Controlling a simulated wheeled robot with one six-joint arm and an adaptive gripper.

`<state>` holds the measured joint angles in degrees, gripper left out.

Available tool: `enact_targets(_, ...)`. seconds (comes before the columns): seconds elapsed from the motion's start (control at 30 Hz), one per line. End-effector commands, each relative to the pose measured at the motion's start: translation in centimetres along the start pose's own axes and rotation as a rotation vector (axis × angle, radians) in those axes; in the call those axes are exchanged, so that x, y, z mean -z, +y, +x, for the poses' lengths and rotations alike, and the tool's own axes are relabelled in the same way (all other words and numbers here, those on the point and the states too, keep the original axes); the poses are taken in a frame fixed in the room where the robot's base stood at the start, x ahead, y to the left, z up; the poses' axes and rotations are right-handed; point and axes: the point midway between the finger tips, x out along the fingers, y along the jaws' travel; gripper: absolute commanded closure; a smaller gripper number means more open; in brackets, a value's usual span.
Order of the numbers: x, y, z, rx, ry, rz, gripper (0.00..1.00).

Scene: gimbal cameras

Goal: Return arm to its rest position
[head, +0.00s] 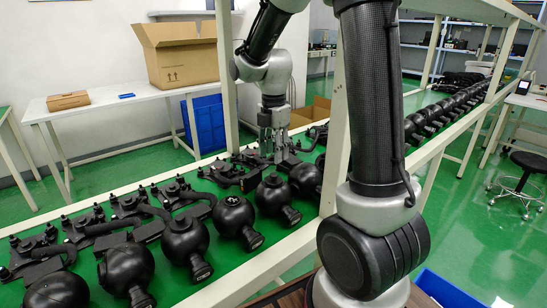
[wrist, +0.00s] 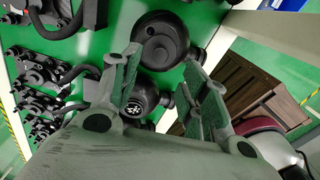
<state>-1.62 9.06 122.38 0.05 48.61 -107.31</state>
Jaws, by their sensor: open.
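My gripper (head: 275,143) is low over the green bench, pointing down among the black gimbal cameras. In the wrist view my gripper (wrist: 163,85) has its two fingers apart, one on each side of a black gimbal camera (wrist: 160,42). A second ball-shaped part (wrist: 140,98) shows between the fingers, partly hidden. I cannot tell whether a finger touches any camera. In the head view a gimbal camera (head: 272,195) sits just in front of the gripper. My arm bends up and over the bench, and its lower links fill the right of the head view.
Several gimbal cameras stand in a row along the green bench (head: 130,190), close to the gripper. White frame posts (head: 226,75) rise beside the arm. A cardboard box (head: 180,52) stands on a white table behind. A brown crate (wrist: 245,88) is beside the bench.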

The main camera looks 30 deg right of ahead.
Motion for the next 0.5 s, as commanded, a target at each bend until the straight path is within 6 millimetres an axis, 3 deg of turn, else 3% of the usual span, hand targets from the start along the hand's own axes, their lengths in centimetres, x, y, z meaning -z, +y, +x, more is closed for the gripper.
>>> enact_targets(0.5,0.0,-0.01,0.03,0.0,0.0,0.036,0.55)
